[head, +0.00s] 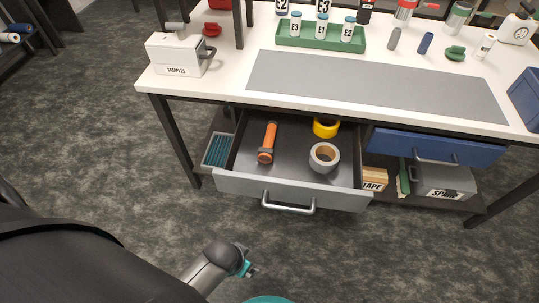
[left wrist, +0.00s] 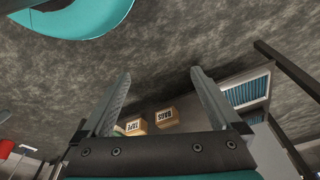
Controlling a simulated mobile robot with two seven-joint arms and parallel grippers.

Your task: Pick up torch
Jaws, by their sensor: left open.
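The torch cannot be made out in that view. My right gripper is not in view.
A grey tape roll (head: 324,157) and a yellow tape roll (head: 326,127) share the drawer. The drawer handle (head: 288,207) sticks out in front. A blue drawer (head: 430,147) is to the right. A box marked TAPE (left wrist: 137,127) shows on the lower shelf.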

